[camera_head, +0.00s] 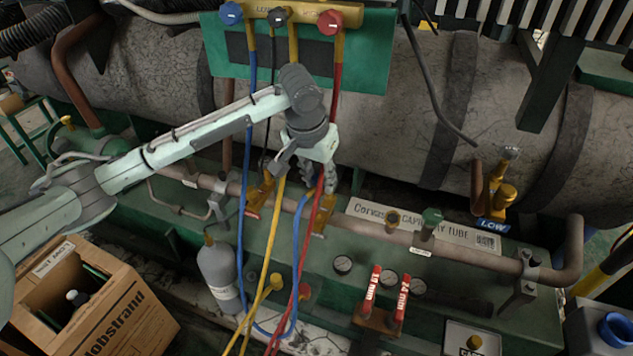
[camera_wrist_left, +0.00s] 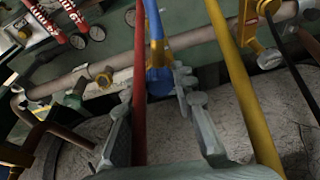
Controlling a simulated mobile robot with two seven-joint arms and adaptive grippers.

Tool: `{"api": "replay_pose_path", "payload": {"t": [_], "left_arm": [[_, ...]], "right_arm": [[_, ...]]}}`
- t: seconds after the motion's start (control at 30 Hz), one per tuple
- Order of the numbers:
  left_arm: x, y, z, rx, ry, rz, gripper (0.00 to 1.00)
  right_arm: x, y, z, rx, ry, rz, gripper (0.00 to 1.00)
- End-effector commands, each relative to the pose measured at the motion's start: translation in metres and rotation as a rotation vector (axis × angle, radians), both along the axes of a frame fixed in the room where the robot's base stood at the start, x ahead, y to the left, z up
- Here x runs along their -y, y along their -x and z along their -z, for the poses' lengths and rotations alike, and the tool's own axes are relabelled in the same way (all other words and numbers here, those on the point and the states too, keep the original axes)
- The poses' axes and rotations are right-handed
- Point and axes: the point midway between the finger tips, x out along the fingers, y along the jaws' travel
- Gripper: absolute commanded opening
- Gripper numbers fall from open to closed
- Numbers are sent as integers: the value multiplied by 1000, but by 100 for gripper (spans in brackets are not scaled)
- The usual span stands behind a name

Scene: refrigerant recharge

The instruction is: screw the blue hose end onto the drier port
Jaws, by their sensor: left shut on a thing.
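My left gripper (camera_head: 321,184) hangs over the pipe at the middle of the head view. Its fingers show in the left wrist view (camera_wrist_left: 158,80), shut on the blue hose end (camera_wrist_left: 160,82). The blue hose (camera_head: 296,255) loops up from below to the gripper; the red hose (camera_head: 315,225) passes close by and partly hides the grip. Fittings with a yellow cap (camera_head: 392,217) and a green cap (camera_head: 432,215) stand on the pipe to the right. The small labels are hard to read, so I cannot tell which is the drier port. My right gripper is not in view.
A manifold (camera_head: 295,15) with blue, black and red knobs is above. The yellow hose (camera_head: 268,255) hangs beside the gripper. Red-handled tools (camera_head: 388,300) and gauges (camera_head: 342,264) are below right. A grey bottle (camera_head: 218,275) and a cardboard box (camera_head: 125,305) are at left.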

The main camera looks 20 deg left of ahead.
Motion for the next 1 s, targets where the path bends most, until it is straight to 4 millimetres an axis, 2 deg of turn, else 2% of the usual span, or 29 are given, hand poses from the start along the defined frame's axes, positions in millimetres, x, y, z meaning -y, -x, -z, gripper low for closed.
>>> {"api": "replay_pose_path", "payload": {"t": [0.27,0.77,1.0], "left_arm": [[0,-1,14,-1,1,1,0],[0,-1,64,0,1,1,0],[0,-1,63,1,2,1,0]], "right_arm": [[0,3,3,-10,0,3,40],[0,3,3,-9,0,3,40],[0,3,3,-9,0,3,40]]}}
